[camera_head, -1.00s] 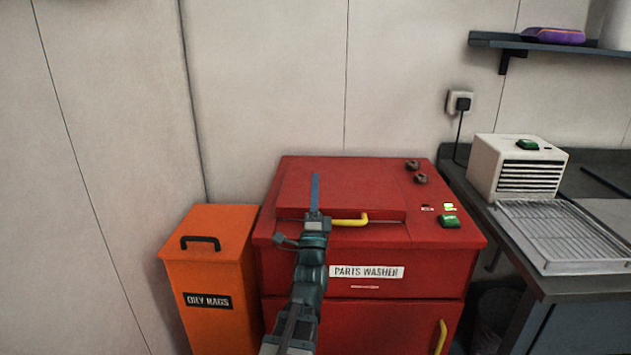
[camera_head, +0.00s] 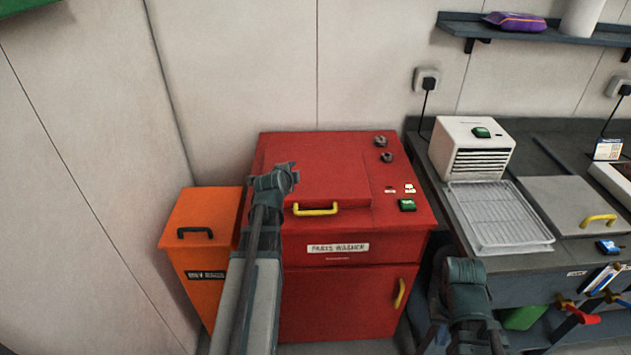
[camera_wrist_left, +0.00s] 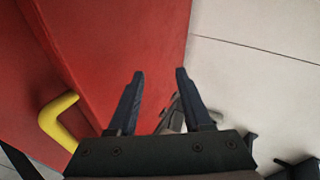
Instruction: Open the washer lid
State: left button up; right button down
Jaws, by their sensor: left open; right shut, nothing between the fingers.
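The red parts washer (camera_head: 345,290) stands against the wall. Its lid (camera_head: 330,165) lies flat on top, with a yellow handle (camera_head: 316,210) at the front edge. My left arm reaches up over the washer's left side. The left wrist view shows my left gripper (camera_wrist_left: 160,73) open and empty beside red panels, with a yellow handle (camera_wrist_left: 58,120) left of the fingers and apart from them. Its fingers cannot be made out in the head view. My right gripper (camera_head: 436,338) is low, in front of the bench, partly hidden by my arm; it is shut and empty.
An orange oily-rags bin (camera_head: 203,255) stands close at the washer's left. At its right is a bench with a white vented box (camera_head: 472,148) and a wire rack (camera_head: 498,215). Knobs and a green button (camera_head: 407,204) sit right of the lid. A shelf (camera_head: 540,32) hangs above.

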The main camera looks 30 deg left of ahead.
pick_arm(q)
jog(key=s+d+r+g+h+p, duration=0.3)
jog(key=s+r+g+h+p, duration=0.1)
jog(key=p, duration=0.4)
jog(key=g+h+p, duration=0.3)
jog(key=p, duration=0.3)
send_near(317, 211)
pick_arm(e)
notch_tip(317, 211, up, 16)
pick_arm(q)
jog(key=b+x, duration=0.8)
jog(key=b, duration=0.4)
jog(key=shift+b, duration=0.4)
pick_arm(e)
notch_tip(317, 211, down, 12)
jog(key=shift+w+f, duration=0.15)
jog(key=shift+w, duration=0.3)
pick_arm(q)
jog(key=shift+c, duration=0.3)
grip_shut()
